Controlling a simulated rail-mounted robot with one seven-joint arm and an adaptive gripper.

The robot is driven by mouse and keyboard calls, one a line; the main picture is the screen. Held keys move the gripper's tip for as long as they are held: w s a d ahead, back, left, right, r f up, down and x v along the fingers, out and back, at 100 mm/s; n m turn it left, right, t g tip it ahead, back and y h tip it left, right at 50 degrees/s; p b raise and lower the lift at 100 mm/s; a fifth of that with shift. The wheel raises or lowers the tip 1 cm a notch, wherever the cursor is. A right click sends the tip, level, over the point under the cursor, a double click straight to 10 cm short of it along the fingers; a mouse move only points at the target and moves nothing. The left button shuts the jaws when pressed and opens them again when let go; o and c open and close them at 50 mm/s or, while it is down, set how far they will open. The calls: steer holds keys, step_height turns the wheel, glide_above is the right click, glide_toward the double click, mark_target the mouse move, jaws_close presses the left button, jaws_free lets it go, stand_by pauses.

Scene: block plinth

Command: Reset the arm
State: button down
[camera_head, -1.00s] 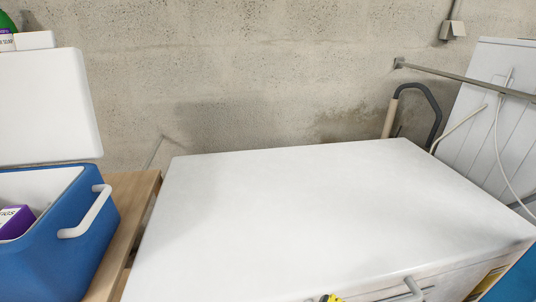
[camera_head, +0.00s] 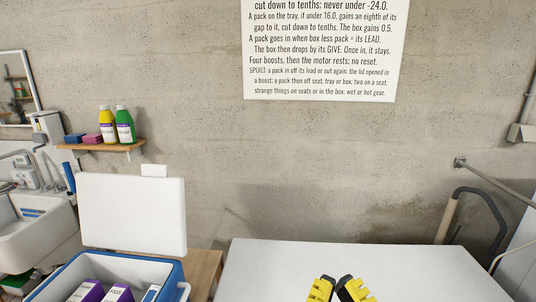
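My gripper (camera_head: 336,287), yellow with black tips, shows at the bottom edge, in front of the white chest-like box (camera_head: 390,268). Only its finger ends are in view, with a small gap between the black tips. I see nothing held between them, but the lower part is cut off, so I cannot tell how far it is open. The flat top of the white box is bare.
A blue cooler (camera_head: 170,277) with its white lid (camera_head: 133,214) raised stands left, with purple-and-white packs (camera_head: 88,290) inside. A wall shelf (camera_head: 105,147) holds bottles and sponges. A sink (camera_head: 35,230) is far left, a printed notice (camera_head: 322,50) above. A metal rail (camera_head: 495,177) is right.

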step_height(320, 180, up, 29)
steer(key=p, duration=2.5)
steer(key=shift+f+p, duration=0.15)
steer(key=shift+p, duration=0.25)
